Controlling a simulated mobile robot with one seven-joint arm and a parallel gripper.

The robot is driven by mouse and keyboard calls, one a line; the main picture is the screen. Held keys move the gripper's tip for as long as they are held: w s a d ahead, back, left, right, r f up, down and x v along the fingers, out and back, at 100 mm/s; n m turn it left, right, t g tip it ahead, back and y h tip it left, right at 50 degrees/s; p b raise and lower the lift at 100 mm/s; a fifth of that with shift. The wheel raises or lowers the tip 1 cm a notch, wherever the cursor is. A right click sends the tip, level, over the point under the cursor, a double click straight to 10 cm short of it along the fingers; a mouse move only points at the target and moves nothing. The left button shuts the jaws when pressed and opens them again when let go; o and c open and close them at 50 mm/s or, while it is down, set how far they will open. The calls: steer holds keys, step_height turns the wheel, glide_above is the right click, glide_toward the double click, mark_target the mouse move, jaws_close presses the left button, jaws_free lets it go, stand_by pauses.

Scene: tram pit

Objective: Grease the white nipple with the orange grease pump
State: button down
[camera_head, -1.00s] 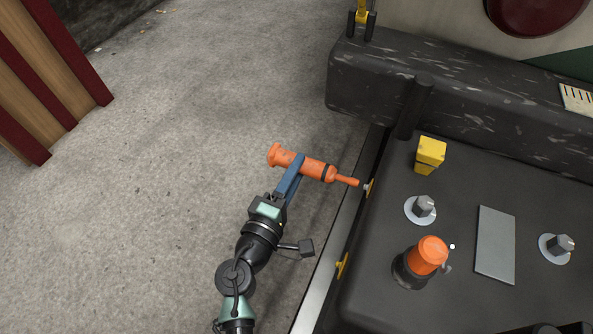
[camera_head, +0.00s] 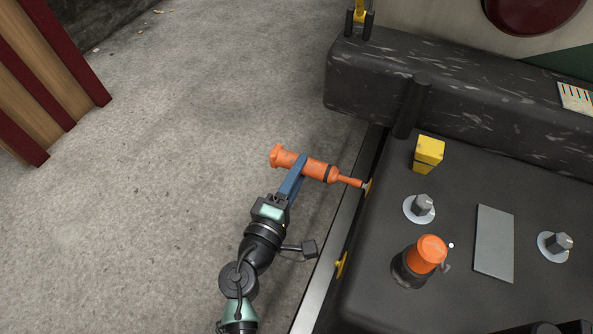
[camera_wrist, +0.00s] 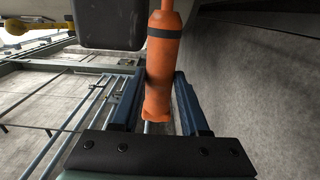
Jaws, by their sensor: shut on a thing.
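The orange grease pump (camera_head: 305,168) is held across my blue-fingered gripper (camera_head: 298,165), lying roughly level with its thin nozzle toward the right. In the wrist view the pump (camera_wrist: 160,75) sits between the two fingers, its dark band beyond them. The nozzle tip is at a small pale fitting with a yellow base (camera_head: 367,187) on the side of the dark housing. This looks like the white nipple, mostly hidden by the tip; I cannot tell whether they touch. A small white dot (camera_head: 451,245) also shows near an orange-topped cylinder.
The dark housing (camera_head: 380,300) carries a yellow block (camera_head: 429,152), two bolts (camera_head: 423,205), a grey plate (camera_head: 494,243) and the orange-topped cylinder (camera_head: 430,250). A second yellow fitting (camera_head: 341,264) is on its side. A black beam (camera_head: 450,95) lies behind.

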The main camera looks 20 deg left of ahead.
steer(key=shift+d+r, duration=0.1)
steer(key=shift+d, duration=0.35)
stand_by(0.3)
steer(key=shift+a, duration=0.6)
steer(key=a+b, duration=0.2)
steer(key=a, duration=0.5)
steer(key=shift+w+a, duration=0.15)
stand_by(0.5)
